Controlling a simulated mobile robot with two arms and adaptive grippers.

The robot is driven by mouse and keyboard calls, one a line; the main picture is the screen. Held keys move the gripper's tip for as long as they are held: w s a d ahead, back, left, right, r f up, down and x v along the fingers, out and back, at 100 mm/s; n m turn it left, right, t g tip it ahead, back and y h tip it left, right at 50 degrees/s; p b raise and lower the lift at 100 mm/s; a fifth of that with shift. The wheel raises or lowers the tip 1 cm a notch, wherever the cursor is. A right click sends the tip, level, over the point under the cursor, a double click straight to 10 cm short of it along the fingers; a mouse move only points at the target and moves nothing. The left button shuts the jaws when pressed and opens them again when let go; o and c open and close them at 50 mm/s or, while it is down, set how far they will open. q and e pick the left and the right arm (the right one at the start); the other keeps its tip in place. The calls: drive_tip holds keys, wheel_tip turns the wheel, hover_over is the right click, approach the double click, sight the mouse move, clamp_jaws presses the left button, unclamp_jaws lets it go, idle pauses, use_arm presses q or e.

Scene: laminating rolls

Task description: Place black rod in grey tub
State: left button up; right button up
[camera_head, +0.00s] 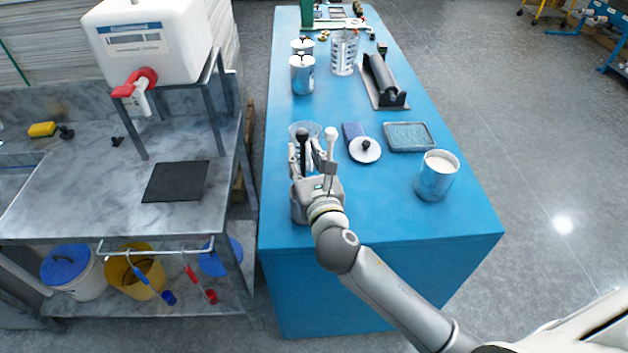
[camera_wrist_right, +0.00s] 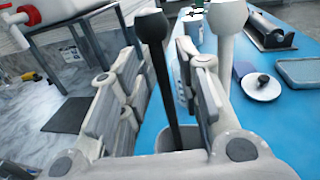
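The black rod (camera_head: 303,143), with a rounded knob on top, stands nearly upright between the fingers of my right gripper (camera_head: 313,161). In the right wrist view the black rod (camera_wrist_right: 163,80) has a finger on each side, with gaps showing, so the gripper (camera_wrist_right: 160,100) looks open around it. The rod's lower end goes down to a grey-rimmed container (camera_wrist_right: 182,138), mostly hidden by the gripper. A white-headed rod (camera_head: 331,143) stands just right of it. A shallow grey rectangular tub or tray (camera_head: 410,137) lies farther right on the table. My left gripper is not in view.
The blue table (camera_head: 370,222) also holds a metal pot (camera_head: 436,176), a round white lid (camera_head: 365,150), a dark blue block (camera_head: 353,131), a roller stand (camera_head: 385,82), a wire basket (camera_head: 344,52) and metal cans (camera_head: 302,76). A marble bench (camera_head: 105,195) stands left.

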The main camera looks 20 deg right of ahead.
drive_tip(key=s+b, duration=0.1)
drive_tip(key=s, duration=0.8)
drive_tip(key=shift+s+a, duration=0.35)
drive_tip(key=shift+a, duration=0.05)
